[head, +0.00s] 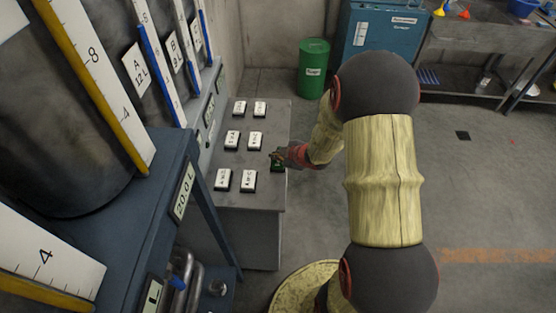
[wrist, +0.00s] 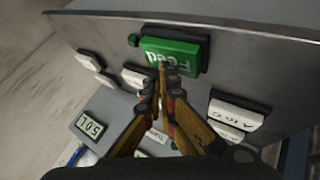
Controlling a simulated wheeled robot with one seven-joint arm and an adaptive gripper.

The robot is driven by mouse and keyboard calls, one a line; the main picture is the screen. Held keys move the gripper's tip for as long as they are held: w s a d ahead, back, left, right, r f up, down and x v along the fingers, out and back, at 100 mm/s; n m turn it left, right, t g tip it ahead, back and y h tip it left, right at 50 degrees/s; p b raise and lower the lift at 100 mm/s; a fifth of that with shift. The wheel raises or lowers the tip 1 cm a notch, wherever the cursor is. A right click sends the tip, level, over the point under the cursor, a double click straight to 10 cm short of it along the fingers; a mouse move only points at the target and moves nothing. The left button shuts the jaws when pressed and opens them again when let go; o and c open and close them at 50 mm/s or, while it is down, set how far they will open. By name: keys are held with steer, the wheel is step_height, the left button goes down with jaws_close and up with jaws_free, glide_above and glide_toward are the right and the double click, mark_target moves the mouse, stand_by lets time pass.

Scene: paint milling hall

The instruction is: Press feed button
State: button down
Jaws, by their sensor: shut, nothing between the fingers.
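The feed button is a green block in a dark frame, lettered "Feed", on the grey control panel. In the wrist view the feed button (wrist: 172,53) is upper centre, right ahead of the fingertips. My gripper (head: 277,157) is shut and empty. In the wrist view my gripper (wrist: 160,70) has its fingertips together at the lower edge of the green face. I cannot tell whether they touch it.
Several white labelled buttons (head: 222,179) share the grey panel (head: 250,203). Tanks with level scales (head: 100,80) stand left. A green drum (head: 313,70) and a blue cabinet (head: 378,38) stand at the back. The floor on the right is mostly clear.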

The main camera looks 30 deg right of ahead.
mark_target(277, 161)
steer(key=shift+f, duration=0.15)
steer(key=shift+r+p, duration=0.5)
steer(key=shift+r, duration=0.25)
step_height(277, 161, up, 6)
steer(key=p, duration=0.5)
stand_by(0.6)
